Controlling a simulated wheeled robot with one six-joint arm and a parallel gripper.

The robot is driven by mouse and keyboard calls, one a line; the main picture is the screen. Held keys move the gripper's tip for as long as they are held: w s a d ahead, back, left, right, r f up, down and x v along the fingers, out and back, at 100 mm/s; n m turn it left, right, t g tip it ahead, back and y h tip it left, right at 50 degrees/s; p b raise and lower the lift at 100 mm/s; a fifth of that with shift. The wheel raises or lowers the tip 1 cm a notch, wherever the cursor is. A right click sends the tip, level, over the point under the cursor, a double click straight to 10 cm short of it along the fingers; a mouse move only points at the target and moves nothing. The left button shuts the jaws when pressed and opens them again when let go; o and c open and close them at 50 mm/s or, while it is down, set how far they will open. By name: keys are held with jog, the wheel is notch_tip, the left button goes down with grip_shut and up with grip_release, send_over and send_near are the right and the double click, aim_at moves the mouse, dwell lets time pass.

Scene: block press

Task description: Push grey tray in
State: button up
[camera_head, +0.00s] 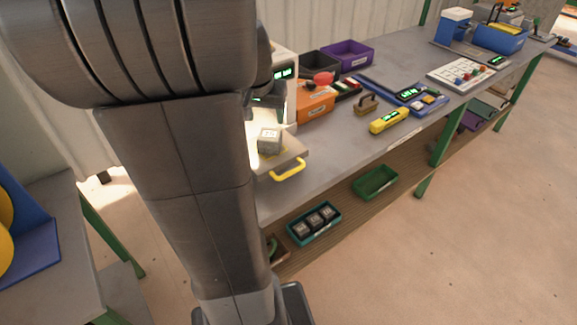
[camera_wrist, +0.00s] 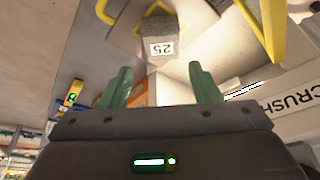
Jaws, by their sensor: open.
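The grey tray (camera_head: 287,149) sticks out from the front of the white press (camera_head: 291,100) in the head view, with a yellow handle (camera_head: 288,170) on its outer edge. A grey block (camera_head: 269,140) rests on the tray. In the wrist view the block (camera_wrist: 160,38) shows a label reading 25 upside down. My gripper (camera_wrist: 161,80) is open, with two green fingers apart and nothing between them. The block lies beyond the fingertips in that view; I cannot tell the distance. My arm hides the gripper and part of the press in the head view.
An orange bin (camera_head: 315,104), a wooden-handled tool (camera_head: 366,104) and a yellow device (camera_head: 389,121) stand on the bench right of the tray. A teal bin (camera_head: 314,223) of dark blocks and a green bin (camera_head: 375,182) sit on the lower shelf. Floor at right is clear.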

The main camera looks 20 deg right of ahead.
jog(key=s+d+m, duration=0.1)
jog(key=s+d+m+g+p, duration=0.1)
jog(key=d, duration=0.1)
jog(key=shift+m, duration=0.3)
jog(key=c, duration=0.7)
jog(key=m+g+y+p, duration=0.1)
jog(key=m+y+p, duration=0.1)
jog(key=m, duration=0.4)
send_near(295, 169)
jog(key=shift+y, duration=0.3)
jog(key=f, duration=0.2)
jog(key=w+f, duration=0.1)
jog(key=f, duration=0.4)
jog(key=shift+w+f, duration=0.25)
jog(key=shift+f, duration=0.15)
grip_shut()
